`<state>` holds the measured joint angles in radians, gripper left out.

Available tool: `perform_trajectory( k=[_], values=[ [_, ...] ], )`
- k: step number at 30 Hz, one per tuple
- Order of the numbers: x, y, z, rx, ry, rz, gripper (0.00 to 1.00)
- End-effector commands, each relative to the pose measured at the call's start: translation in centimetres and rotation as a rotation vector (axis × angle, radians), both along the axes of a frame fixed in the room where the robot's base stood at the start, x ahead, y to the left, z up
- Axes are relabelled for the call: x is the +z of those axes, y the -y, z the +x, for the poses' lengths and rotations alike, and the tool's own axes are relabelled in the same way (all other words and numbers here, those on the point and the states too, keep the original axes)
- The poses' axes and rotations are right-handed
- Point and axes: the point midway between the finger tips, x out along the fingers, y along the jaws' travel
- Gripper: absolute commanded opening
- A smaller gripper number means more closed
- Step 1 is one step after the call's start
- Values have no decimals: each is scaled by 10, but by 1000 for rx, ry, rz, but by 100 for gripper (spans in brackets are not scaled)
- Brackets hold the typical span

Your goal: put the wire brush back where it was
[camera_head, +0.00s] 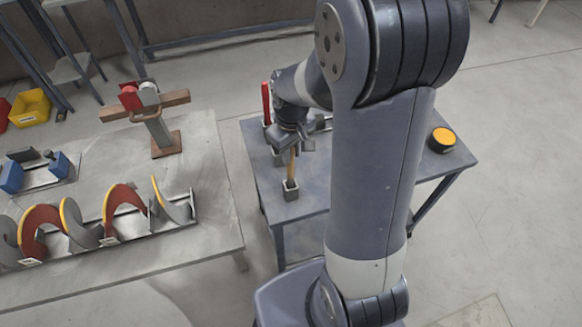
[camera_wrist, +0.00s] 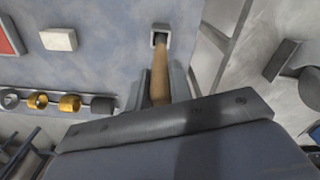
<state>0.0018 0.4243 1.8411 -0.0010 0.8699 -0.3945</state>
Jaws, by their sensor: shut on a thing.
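The wire brush shows as a light wooden handle (camera_head: 292,167) on the blue-grey side table, roughly upright. My gripper (camera_head: 294,147) is shut on its upper part. In the wrist view the handle (camera_wrist: 159,78) runs between my two fingers (camera_wrist: 160,88) toward a small square grey holder (camera_wrist: 160,28). The holder (camera_head: 290,190) stands near the side table's left front. The handle's lower end appears to be in the holder's opening; how deep, I cannot tell. No bristles are visible.
The side table (camera_head: 330,215) also bears a red upright tool (camera_head: 266,102) and a round yellow-topped can (camera_head: 443,138). The wrist view shows a pale block (camera_wrist: 58,39) and a row of rings (camera_wrist: 68,103).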

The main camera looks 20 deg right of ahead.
Motion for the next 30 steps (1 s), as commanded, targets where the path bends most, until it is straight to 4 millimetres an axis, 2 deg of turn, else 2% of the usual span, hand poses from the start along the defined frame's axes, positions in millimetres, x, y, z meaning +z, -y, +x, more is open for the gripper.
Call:
perform_trajectory(
  k=[5,12,20,21,28,30],
  values=[
    [-12,0,0,0,0,0,0],
    [-40,0,0,0,0,0,0],
    [-40,0,1,0,2,0,0],
    [-41,0,1,0,2,0,22],
    [-40,0,0,0,1,0,41],
    [-40,0,0,0,1,0,42]
  ],
)
